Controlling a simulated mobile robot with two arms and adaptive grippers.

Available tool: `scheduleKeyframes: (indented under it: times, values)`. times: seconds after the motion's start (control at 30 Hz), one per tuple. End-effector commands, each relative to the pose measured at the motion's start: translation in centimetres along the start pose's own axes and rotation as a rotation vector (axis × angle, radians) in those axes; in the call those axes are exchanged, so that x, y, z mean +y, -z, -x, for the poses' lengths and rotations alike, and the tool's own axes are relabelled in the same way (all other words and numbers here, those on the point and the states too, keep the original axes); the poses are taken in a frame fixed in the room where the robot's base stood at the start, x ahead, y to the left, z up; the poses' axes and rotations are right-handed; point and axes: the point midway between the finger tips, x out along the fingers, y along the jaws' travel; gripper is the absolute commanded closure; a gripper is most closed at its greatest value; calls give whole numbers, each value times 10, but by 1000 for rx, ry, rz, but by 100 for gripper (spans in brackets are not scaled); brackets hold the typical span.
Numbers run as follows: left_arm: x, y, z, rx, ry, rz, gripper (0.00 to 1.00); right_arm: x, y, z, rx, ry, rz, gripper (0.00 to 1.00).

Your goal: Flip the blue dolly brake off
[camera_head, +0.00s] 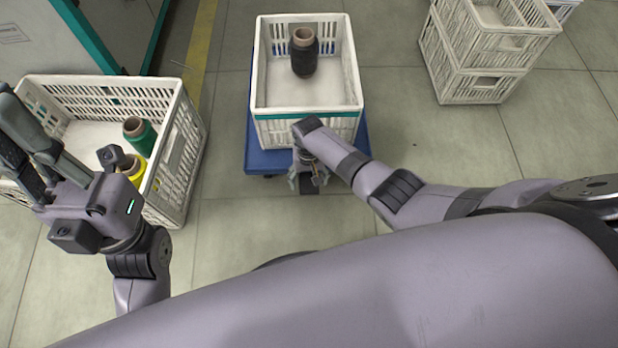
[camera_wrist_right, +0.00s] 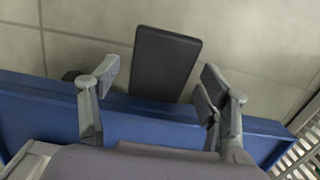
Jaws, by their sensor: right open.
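The blue dolly (camera_head: 262,161) stands on the floor under a white crate; its blue edge crosses the right wrist view (camera_wrist_right: 140,125). A dark flat pedal (camera_wrist_right: 166,62), seemingly the brake, sticks out from the dolly's edge. My right gripper (camera_wrist_right: 160,85) is open, with one finger on each side of the pedal in that view and visible gaps to it. In the head view the right gripper (camera_head: 307,180) points down at the dolly's near edge, and the wrist hides part of that edge. My left gripper (camera_head: 22,140) is raised over the left crate, its finger gap unclear.
The crate (camera_head: 342,90) on the dolly holds a dark bobbin (camera_head: 304,52). A white crate (camera_head: 190,140) at left holds green (camera_head: 138,132) and yellow (camera_head: 133,168) bobbins. Stacked crates (camera_head: 470,65) stand at back right. The floor between is clear.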

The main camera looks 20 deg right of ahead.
Motion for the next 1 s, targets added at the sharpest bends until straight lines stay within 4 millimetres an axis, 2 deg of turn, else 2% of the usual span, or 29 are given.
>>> scheduleKeyframes:
  times: [0.27,0.37,0.7,0.83,1.0]
  values:
    - [-1,1,0,1,2,-2,100,-1,1,11,2,2,0,30]
    - [0,0,0,0,2,-1,100,-1,1,25,4,3,1,30]
    - [0,0,0,-1,1,-1,100,0,0,94,3,1,0,30]
    - [0,0,0,-2,1,-1,100,0,1,110,1,1,0,30]
    - [0,0,0,-2,1,-1,100,0,0,120,0,0,0,30]
